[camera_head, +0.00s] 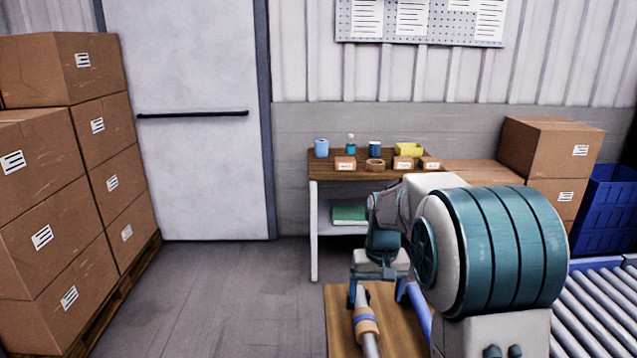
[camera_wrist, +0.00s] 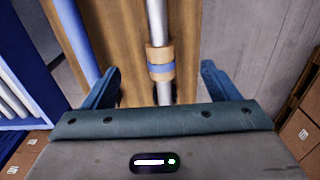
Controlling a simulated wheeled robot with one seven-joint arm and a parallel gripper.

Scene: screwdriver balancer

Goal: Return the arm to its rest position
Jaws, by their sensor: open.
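My gripper (camera_head: 377,292) is open at the end of my arm, over a wooden surface (camera_head: 341,312) in the lower middle of the head view. A metal rod with a tan collar and blue band (camera_head: 367,320) passes between the fingers. In the wrist view my gripper (camera_wrist: 160,85) has a finger on each side of the rod and its collar (camera_wrist: 160,66), with clear gaps on both sides. I cannot tell what supports the rod. My arm hides part of the area to the right.
A bench (camera_head: 330,165) with small cups and boxes stands behind my gripper. Stacked cartons (camera_head: 45,170) are at the left, and more cartons (camera_head: 550,150) at the right. A roller conveyor (camera_head: 600,300) and blue crates (camera_head: 610,200) are at the right. The left floor is clear.

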